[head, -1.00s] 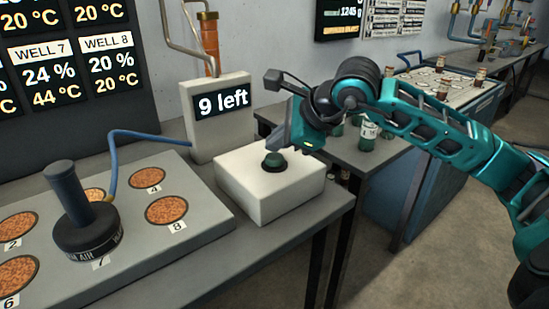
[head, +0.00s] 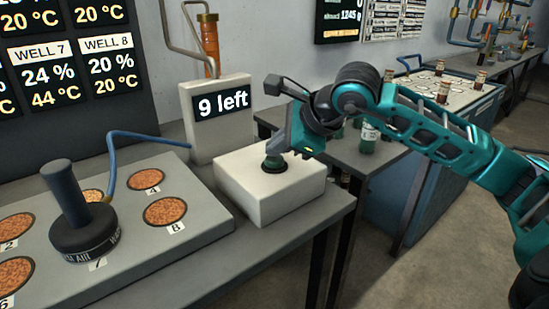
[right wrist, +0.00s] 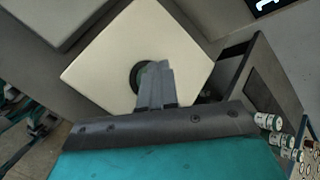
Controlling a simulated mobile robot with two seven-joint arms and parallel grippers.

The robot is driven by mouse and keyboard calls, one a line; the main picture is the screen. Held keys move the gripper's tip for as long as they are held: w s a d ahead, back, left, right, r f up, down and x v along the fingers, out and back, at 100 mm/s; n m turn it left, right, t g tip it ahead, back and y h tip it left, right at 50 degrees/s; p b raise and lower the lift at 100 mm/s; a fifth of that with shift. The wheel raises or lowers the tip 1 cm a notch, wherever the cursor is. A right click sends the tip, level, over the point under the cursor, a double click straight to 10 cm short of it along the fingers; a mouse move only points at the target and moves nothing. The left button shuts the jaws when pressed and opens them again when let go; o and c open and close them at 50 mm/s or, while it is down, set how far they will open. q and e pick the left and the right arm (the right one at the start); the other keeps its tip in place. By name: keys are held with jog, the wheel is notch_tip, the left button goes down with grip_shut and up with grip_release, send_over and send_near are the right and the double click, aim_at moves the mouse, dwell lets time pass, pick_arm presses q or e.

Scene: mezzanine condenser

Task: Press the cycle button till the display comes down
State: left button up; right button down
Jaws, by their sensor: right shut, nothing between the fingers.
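The cycle button (head: 274,163) is a dark green knob in a black ring on top of a white box (head: 262,203). Behind the box, the display (head: 222,103) reads "9 left". My right gripper (head: 275,151) is shut and empty, with its tips pointing down right at the button; the head view does not settle whether they touch. In the right wrist view the shut fingers (right wrist: 155,80) cover part of the button, and the white box (right wrist: 110,70) lies around it. My left gripper is not in view.
A grey well plate (head: 190,235) with several numbered round wells and a black-handled tool (head: 80,215) stands left of the box. Another bench (head: 450,105) with brown vials is at the back right.

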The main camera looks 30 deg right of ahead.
aim_at(278, 160)
jog(key=shift+f+b, duration=0.35)
jog(key=shift+f, duration=0.05)
jog(key=shift+r, duration=0.1)
dwell(0.4)
jog(key=shift+r+p, duration=0.7)
jog(key=shift+r, duration=0.25)
notch_tip(278, 160, up, 5)
jog(key=p, duration=0.3)
jog(key=shift+p, duration=0.4)
dwell(0.4)
